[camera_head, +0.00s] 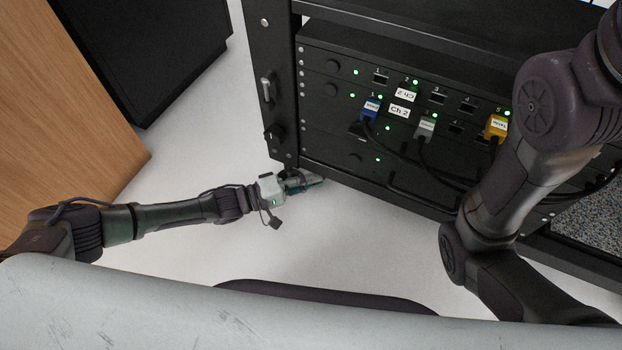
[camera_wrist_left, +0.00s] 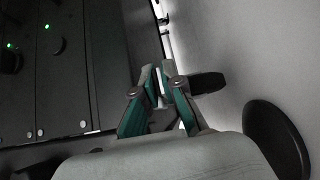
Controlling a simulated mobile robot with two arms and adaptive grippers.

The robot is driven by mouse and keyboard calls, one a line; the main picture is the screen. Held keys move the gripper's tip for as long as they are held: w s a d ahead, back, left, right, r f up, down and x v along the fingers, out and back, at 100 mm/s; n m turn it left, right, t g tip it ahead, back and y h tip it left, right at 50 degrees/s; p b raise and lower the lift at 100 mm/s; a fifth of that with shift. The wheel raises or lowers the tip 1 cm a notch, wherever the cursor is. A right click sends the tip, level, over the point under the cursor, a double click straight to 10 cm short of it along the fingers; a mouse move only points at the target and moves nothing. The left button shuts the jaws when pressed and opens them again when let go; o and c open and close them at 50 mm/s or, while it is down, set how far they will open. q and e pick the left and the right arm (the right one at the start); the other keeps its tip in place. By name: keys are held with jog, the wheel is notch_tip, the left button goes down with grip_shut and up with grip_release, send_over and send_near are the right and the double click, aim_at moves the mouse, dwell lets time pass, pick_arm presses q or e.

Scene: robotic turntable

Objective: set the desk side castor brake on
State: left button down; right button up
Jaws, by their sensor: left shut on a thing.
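My left gripper (camera_head: 318,180) is low at the front left corner of the black rack (camera_head: 345,182), by its bottom edge. In the left wrist view its green-sided fingers (camera_wrist_left: 160,78) are closed together on something small. A dark stub (camera_wrist_left: 208,83) sticks out to the right by the fingertips; it is probably part of the desk side castor brake, but its shape is not clear. The castor wheel cannot be made out. The position of the brake cannot be read. My right arm crosses the right of the head view; its gripper is out of view.
A wooden desk panel (camera_head: 60,110) and a black cabinet (camera_head: 150,55) stand at the left. Blue (camera_head: 371,108), grey (camera_head: 425,126) and yellow (camera_head: 496,126) plugs with cables hang on the rack front. Pale floor (camera_head: 200,160) is clear between desk and rack.

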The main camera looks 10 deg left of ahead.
pick_arm(q)
jog(key=shift+f+m+h+b, duration=0.4)
jog(key=shift+f, duration=0.1)
jog(key=shift+f+m+t+h, duration=0.2)
jog(key=shift+m+t+h, duration=0.1)
jog(key=shift+m+h, duration=0.35)
jog(key=c, duration=1.6)
grip_release()
jog(key=shift+o, duration=0.2)
jog(key=shift+r, duration=0.1)
